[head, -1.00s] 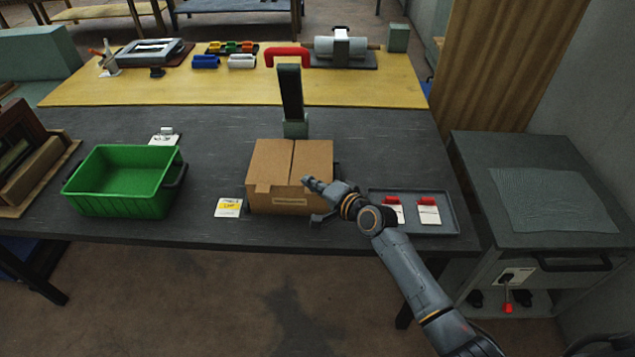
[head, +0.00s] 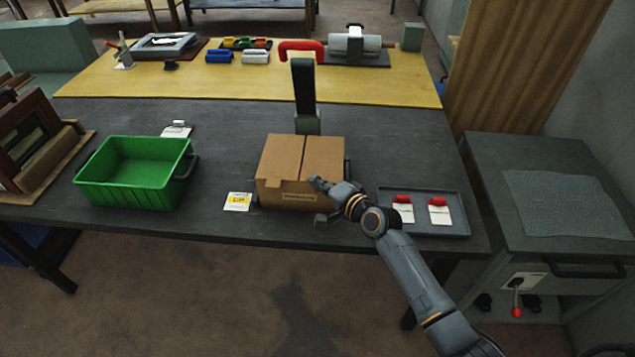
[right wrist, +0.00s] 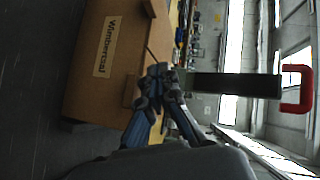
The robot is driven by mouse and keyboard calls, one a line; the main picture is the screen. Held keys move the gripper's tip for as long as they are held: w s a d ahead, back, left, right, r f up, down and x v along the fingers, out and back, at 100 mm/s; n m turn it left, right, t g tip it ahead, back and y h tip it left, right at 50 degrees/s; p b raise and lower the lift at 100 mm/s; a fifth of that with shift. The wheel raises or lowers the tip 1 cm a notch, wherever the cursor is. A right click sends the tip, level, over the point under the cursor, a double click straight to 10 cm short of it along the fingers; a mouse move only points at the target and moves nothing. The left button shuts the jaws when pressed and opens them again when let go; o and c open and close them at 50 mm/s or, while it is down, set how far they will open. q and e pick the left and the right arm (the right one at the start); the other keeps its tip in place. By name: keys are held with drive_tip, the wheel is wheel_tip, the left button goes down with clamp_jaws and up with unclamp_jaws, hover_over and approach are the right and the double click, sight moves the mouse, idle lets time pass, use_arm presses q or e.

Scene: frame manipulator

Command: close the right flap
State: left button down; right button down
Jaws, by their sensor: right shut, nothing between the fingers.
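A brown cardboard box (head: 285,194) stands on the dark table. Its top looks covered by two flaps with a seam between them: the left flap (head: 281,155) and the right flap (head: 323,157), both lying about flat. My right gripper (head: 316,183) is at the front upper edge of the box, near the right flap. It is shut and empty. In the right wrist view its closed fingers (right wrist: 158,72) are by the edge of the box (right wrist: 95,85), which shows turned on its side with a label; I cannot tell whether they touch. My left gripper is out of view.
A green bin (head: 135,190) stands left of the box, with a yellow-and-white card (head: 238,202) between them. A grey tray (head: 455,204) with red-topped cards lies to the right. A dark upright post (head: 305,90) stands behind the box.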

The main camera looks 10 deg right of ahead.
drive_tip(key=shift+r, duration=0.1)
